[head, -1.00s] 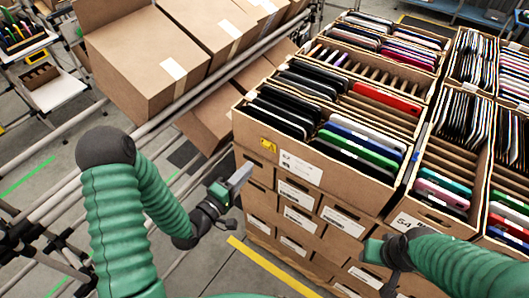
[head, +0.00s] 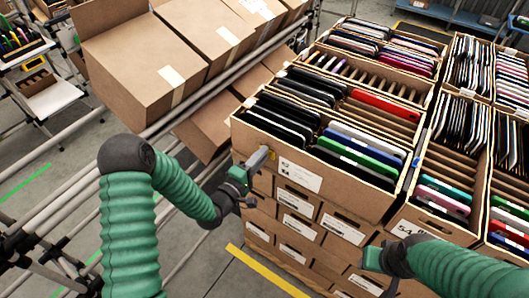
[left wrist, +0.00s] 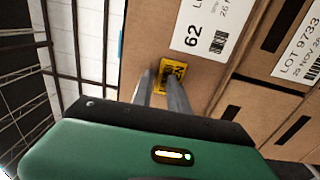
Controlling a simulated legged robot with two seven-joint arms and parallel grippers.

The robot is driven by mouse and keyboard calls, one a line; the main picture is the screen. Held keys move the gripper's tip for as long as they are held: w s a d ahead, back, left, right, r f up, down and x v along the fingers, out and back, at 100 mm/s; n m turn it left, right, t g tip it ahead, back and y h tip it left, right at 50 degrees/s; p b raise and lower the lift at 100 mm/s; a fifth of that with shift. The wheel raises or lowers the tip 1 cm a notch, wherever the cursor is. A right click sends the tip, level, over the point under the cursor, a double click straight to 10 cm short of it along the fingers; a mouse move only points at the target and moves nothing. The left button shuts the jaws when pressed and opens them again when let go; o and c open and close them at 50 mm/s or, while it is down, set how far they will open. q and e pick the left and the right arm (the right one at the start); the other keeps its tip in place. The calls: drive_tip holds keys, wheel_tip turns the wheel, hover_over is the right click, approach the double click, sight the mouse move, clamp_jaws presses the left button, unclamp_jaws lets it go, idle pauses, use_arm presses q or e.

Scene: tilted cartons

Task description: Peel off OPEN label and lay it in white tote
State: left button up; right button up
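A small yellow label (head: 272,154) is stuck on the front of a brown carton (head: 330,193), left of its white 62 label. The yellow label (left wrist: 174,70) shows larger in the left wrist view; its print is too small to read. My left gripper (head: 260,157) is at the carton front beside the label. Contact is unclear. My right gripper (head: 386,288) is at the bottom, partly cut off. A white tray-like container (head: 54,98) stands far left; I cannot tell if it is the tote.
The carton holds several slim devices and sits on stacked cartons (head: 293,226). More filled cartons stand to the right. Tilted closed cartons (head: 140,62) rest on a rack with metal rails (head: 222,83) at upper left. Floor (head: 215,272) is clear near the yellow line.

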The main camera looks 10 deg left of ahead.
use_arm(q)
drive_tip(key=shift+a, duration=0.2)
drive_tip(key=shift+c, duration=0.3)
drive_tip(key=shift+s+d, duration=0.1)
drive_tip(key=shift+d, duration=0.05)
clamp_jaws()
drive_tip(key=v, duration=0.8)
idle(0.9)
